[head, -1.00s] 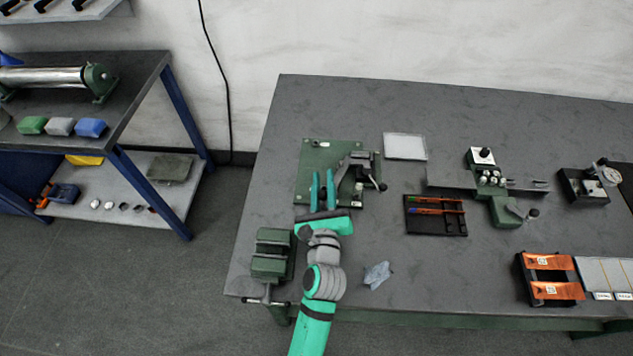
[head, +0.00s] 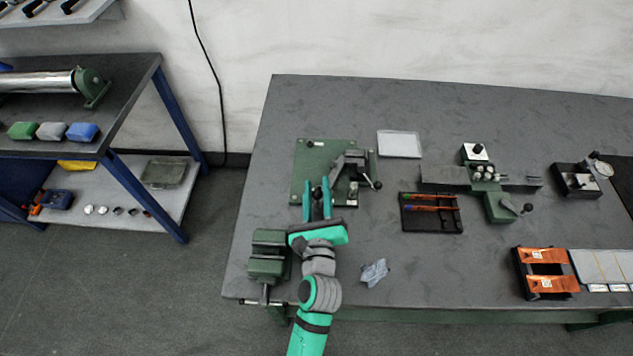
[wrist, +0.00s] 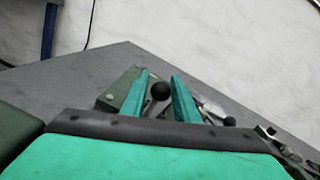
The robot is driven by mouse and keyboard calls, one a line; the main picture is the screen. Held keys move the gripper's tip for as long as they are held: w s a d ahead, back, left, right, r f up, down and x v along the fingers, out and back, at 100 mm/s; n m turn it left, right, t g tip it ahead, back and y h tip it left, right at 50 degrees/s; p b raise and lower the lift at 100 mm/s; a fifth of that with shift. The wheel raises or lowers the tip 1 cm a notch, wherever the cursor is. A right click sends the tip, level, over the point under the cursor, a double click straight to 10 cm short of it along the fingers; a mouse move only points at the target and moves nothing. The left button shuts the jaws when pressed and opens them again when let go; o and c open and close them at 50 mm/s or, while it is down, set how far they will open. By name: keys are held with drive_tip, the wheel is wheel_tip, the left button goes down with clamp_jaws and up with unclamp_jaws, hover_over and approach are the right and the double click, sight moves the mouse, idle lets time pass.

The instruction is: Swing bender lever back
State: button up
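The bender is a green base plate (head: 305,165) with a grey mechanism (head: 348,166) at its right half, near the left end of the bench. A lever with a black ball knob (head: 377,185) sticks out on its right side. My gripper (head: 317,183) is open at the plate's front left, fingers pointing toward the back. In the wrist view, a black ball knob (wrist: 160,91) on a grey rod shows in the gap between the two fingers (wrist: 160,84), with space on both sides. I cannot tell its depth relative to the fingertips. A second black knob (wrist: 229,121) is right of the fingers.
A green vise (head: 268,256) stands just left of my gripper. A black tray with pens (head: 432,225) and a pale sheet (head: 399,144) lie right of the bender. The bench between them is clear.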

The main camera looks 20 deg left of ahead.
drive_tip(key=v, duration=0.8)
drive_tip(key=shift+s, duration=0.25)
